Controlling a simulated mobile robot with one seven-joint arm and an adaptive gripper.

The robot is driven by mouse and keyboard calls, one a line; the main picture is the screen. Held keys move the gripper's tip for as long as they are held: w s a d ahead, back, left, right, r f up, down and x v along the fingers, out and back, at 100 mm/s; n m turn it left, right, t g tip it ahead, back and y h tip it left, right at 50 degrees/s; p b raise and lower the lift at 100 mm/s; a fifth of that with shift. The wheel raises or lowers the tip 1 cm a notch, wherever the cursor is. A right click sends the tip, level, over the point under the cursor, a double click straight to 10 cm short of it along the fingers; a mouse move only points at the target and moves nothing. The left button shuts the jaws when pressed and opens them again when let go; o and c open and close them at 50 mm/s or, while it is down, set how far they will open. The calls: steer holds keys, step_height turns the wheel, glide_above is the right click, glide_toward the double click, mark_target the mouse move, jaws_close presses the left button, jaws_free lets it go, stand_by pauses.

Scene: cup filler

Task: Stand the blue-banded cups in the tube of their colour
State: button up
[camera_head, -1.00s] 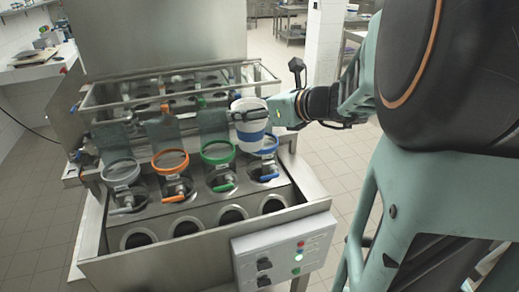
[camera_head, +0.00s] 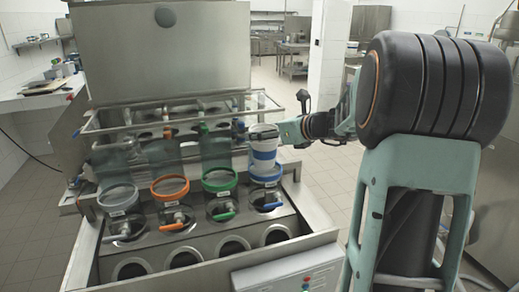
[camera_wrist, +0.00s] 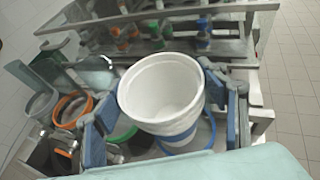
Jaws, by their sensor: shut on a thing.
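A white cup with a blue band (camera_head: 264,145) is upright in my gripper (camera_head: 264,132), directly above the blue-rimmed tube (camera_head: 265,173) at the right end of the row. Whether the cup's bottom is inside that rim I cannot tell. In the wrist view the cup (camera_wrist: 165,90) shows its open, empty mouth between the two blue-padded fingers (camera_wrist: 165,120). The blue rim (camera_wrist: 190,148) shows just below and behind it. The gripper is shut on the cup.
Green (camera_head: 219,180), orange (camera_head: 170,186) and white-grey (camera_head: 118,197) rimmed tubes stand to the left in the same row. A metal rail (camera_head: 180,115) runs behind the tubes. A counter (camera_head: 40,92) with small items is at far left. A control box (camera_head: 290,275) is in front.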

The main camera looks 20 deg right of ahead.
steer(key=shift+w+d+f, duration=0.3)
steer(key=shift+w+f, duration=0.2)
steer(key=shift+f, duration=0.25)
steer(key=shift+w+f+b, duration=0.15)
steer(key=shift+f+b, duration=1.35)
steer(key=shift+f, duration=0.15)
steer(key=shift+f, duration=0.1)
steer(key=o, duration=1)
